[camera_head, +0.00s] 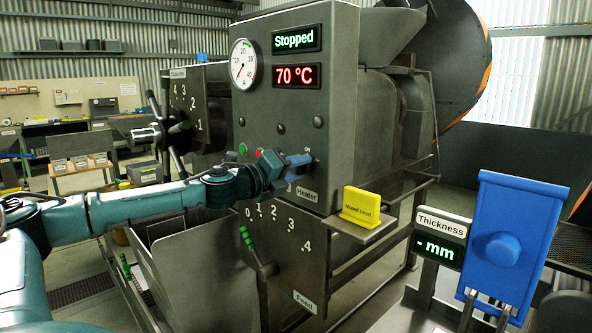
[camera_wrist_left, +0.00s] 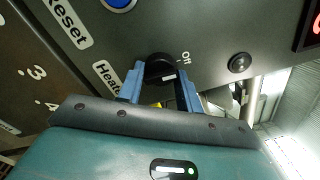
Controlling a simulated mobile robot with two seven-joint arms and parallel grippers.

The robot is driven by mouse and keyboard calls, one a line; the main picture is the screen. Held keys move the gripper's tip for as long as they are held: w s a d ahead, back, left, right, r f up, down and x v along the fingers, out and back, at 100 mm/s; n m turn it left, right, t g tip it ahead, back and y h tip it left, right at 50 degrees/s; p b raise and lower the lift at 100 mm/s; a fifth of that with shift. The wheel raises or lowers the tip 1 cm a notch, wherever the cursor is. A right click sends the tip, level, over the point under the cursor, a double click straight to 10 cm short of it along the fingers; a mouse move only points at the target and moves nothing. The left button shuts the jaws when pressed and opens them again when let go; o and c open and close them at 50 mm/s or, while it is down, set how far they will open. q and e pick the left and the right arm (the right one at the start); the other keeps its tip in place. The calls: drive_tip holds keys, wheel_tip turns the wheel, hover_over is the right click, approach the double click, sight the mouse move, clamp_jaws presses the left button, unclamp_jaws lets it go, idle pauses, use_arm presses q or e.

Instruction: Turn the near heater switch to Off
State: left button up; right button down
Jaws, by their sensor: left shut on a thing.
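The near heater switch (camera_wrist_left: 160,69) is a black round knob on the grey control panel, seen in the left wrist view. In the head view my left gripper (camera_head: 307,163) is at the panel's lower right, above the "Heater" label (camera_head: 307,194), and mostly hides the switch. My right gripper is out of view.
The panel displays (camera_head: 297,57) read "Stopped" and "70 °C", beside a round gauge (camera_head: 243,64). A green-handled feed lever (camera_head: 258,255) stands below my left arm. A yellow sign (camera_head: 360,207) and a blue plate (camera_head: 512,240) by the thickness display are at the right.

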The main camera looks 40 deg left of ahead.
use_arm(q)
drive_tip(key=shift+r+n, duration=0.1)
drive_tip(key=shift+n, duration=0.3)
drive_tip(key=o, duration=1)
drive_tip(key=shift+s, duration=0.1)
